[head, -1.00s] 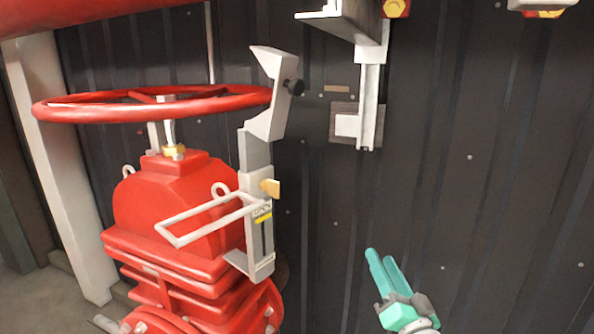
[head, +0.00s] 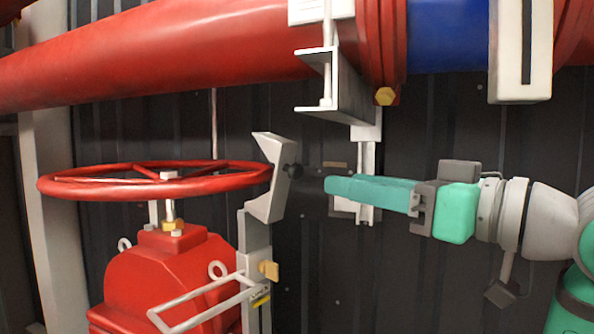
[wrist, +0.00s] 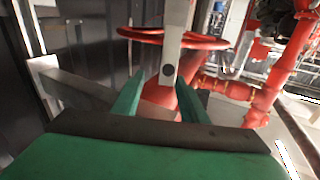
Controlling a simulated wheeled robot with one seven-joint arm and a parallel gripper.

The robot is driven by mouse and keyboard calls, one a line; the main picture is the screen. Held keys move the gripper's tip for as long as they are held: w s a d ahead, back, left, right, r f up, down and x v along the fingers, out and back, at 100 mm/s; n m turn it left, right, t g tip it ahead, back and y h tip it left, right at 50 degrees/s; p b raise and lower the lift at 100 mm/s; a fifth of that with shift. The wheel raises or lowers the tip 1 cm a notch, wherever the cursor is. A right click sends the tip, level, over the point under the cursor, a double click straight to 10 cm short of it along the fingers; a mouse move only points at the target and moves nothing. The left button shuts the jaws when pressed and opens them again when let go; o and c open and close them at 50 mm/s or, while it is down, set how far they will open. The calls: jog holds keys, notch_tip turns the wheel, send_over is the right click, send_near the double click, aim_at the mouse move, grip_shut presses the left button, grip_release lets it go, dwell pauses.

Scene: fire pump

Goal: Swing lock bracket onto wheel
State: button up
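The red valve handwheel (head: 110,185) lies level on top of the red valve body. The wheel (wrist: 205,42) is behind the bracket.
A white wire loop (head: 205,297) and a yellow tab (head: 268,270) are on the bracket's lower part. A large red pipe (head: 180,55) runs above. A grey wall support (head: 367,160) hangs behind my gripper. The dark wall is close behind.

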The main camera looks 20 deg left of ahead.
aim_at(299, 171)
jog(key=shift+n, duration=0.3)
jog(key=x, duration=0.3)
jog(key=s+x, duration=0.1)
jog(key=x, duration=0.2)
jog(key=r+x, duration=0.1)
jog(key=x, duration=0.3)
jog(key=shift+s+a, duration=0.25)
jog(key=shift+a, duration=0.35)
jog(key=shift+s, duration=0.1)
